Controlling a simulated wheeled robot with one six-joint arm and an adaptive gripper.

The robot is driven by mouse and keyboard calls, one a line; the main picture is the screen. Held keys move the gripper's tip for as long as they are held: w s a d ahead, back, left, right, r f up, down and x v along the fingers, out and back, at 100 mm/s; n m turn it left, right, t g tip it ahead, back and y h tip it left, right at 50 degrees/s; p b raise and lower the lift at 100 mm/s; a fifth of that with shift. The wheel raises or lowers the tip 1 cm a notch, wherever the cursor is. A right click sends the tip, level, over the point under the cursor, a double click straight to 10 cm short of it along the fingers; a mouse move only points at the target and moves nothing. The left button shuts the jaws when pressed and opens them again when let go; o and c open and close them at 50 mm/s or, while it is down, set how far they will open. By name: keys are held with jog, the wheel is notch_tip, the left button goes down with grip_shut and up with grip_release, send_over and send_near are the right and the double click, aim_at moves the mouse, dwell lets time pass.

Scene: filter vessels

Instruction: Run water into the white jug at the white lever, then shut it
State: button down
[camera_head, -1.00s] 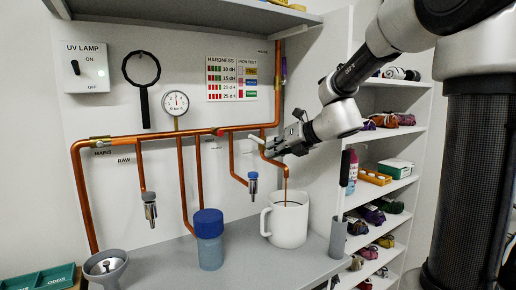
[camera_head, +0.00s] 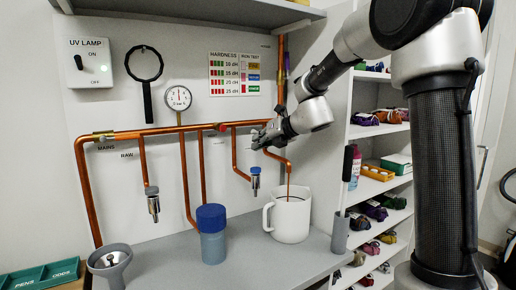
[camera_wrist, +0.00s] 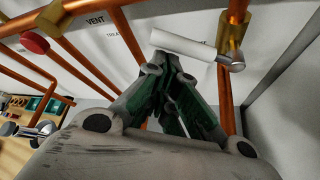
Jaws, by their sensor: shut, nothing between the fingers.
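The white jug (camera_head: 291,219) stands upright on the grey counter under the right copper spout (camera_head: 289,170). A thin dark line runs from the spout down into the jug; I cannot tell whether it is water. The white lever (camera_wrist: 183,44) shows in the wrist view, lying crosswise on a brass valve (camera_wrist: 232,38). My gripper (camera_head: 259,139) is at this valve and hides the lever in the head view. In the wrist view my gripper (camera_wrist: 170,62) is shut and empty, its tips right by the lever; contact is unclear.
A blue-capped bottle (camera_head: 212,234) stands left of the jug, and a grey holder (camera_head: 340,233) to its right. A blue tap (camera_head: 255,183) hangs close by. Copper pipes, a red knob (camera_head: 221,127) and a gauge (camera_head: 178,97) line the wall. A shelf overhangs above.

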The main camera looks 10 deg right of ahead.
jog(key=shift+r, duration=0.1)
jog(key=r+m+y, duration=0.1)
jog(key=d+r+m+y, duration=0.1)
jog(key=shift+w+r+m+y, duration=0.15)
jog(key=shift+r+m+y, duration=0.15)
jog(key=shift+m, duration=0.1)
jog(key=shift+f, duration=0.15)
